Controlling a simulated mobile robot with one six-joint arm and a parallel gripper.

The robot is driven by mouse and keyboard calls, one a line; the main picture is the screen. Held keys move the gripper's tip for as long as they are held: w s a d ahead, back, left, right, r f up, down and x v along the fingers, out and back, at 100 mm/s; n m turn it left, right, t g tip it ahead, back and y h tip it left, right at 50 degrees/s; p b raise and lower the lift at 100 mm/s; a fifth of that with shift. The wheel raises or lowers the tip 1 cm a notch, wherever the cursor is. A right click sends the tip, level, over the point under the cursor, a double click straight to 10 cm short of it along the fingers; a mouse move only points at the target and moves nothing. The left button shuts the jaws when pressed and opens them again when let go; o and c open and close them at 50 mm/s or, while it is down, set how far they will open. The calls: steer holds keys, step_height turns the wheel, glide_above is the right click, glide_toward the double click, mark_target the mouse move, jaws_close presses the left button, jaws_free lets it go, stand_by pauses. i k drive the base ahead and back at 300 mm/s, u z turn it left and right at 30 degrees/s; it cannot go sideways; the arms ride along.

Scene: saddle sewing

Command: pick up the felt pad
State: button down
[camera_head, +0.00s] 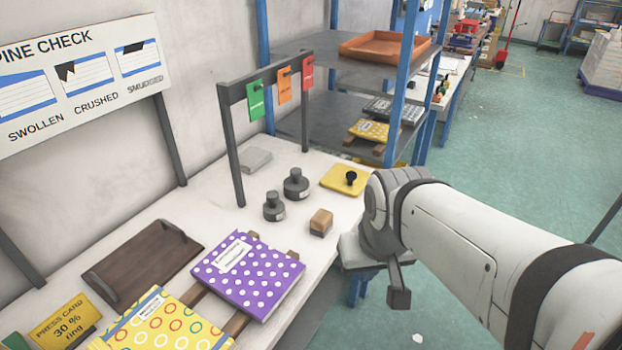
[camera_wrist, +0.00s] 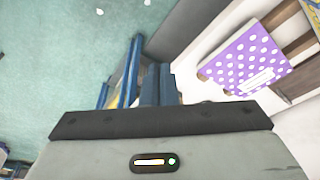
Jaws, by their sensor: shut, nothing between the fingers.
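A flat grey pad (camera_head: 256,160) lies at the back of the white table, behind the tag stand; it looks most like the felt pad. A yellow square (camera_head: 345,179) with a black knob lies near the table's right edge; I cannot tell for sure which of the two is felt. My gripper shows in the wrist view (camera_wrist: 158,70) with its two fingers close together, shut and empty. In the head view, the wrist end of my arm is right of the table edge, in front of the yellow square and apart from both pads.
Two grey round weights (camera_head: 296,184) and a small wooden block (camera_head: 320,222) stand mid-table. A dark tag stand (camera_head: 232,150) rises near the grey pad. A purple dotted book (camera_head: 243,272) and brown tray (camera_head: 142,262) lie nearer. A blue-post shelf (camera_head: 262,60) stands behind.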

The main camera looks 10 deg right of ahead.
mark_target(321, 223)
steer(key=k, duration=1.25)
steer(key=z, duration=0.35)
steer(key=i, duration=1.9)
steer(key=u, duration=0.85)
